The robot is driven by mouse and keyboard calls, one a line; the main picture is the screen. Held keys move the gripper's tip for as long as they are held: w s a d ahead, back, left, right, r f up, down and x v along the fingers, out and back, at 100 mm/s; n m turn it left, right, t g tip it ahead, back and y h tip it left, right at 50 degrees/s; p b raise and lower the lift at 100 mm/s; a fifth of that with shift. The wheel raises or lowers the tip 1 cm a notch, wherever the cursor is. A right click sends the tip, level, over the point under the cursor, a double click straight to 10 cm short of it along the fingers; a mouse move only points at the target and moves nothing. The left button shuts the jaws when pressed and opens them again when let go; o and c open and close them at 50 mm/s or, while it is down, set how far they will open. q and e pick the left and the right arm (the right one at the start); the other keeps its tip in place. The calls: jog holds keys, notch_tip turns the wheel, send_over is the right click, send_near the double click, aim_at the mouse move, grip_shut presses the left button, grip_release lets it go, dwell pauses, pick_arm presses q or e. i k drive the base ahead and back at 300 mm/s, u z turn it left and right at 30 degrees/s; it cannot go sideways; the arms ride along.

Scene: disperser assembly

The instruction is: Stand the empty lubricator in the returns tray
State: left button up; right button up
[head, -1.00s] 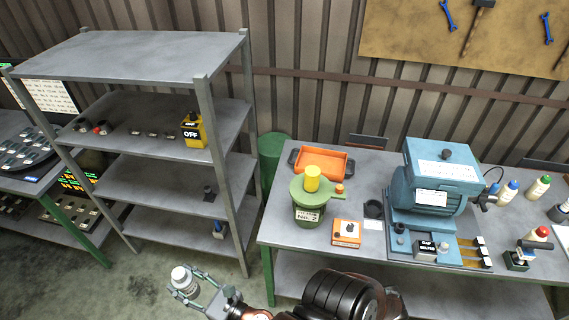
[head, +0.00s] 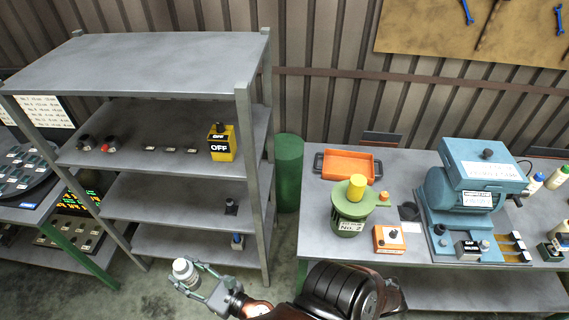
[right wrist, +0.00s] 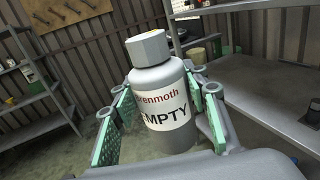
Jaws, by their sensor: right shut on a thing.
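The empty lubricator is a pale grey bottle with a grey cap (head: 184,268). In the right wrist view its label reads "EMPTY" (right wrist: 168,115). My right gripper (head: 188,280) is shut on the bottle's body, with green pads on both sides (right wrist: 163,112), and holds it roughly upright in front of the shelf rack. The orange tray (head: 348,175) lies at the back left of the workbench, well to the right of and beyond the gripper. Its visible inside looks empty. My left gripper is not in view.
On the workbench (head: 325,222), a green pot with a yellow top (head: 350,212) stands just in front of the tray. An orange switch box (head: 388,239) and a blue machine (head: 470,195) are to the right. The grey shelf rack (head: 243,180) and green drum (head: 289,172) stand left.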

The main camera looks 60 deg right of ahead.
aim_at(340, 172)
jog(key=z, duration=1.6)
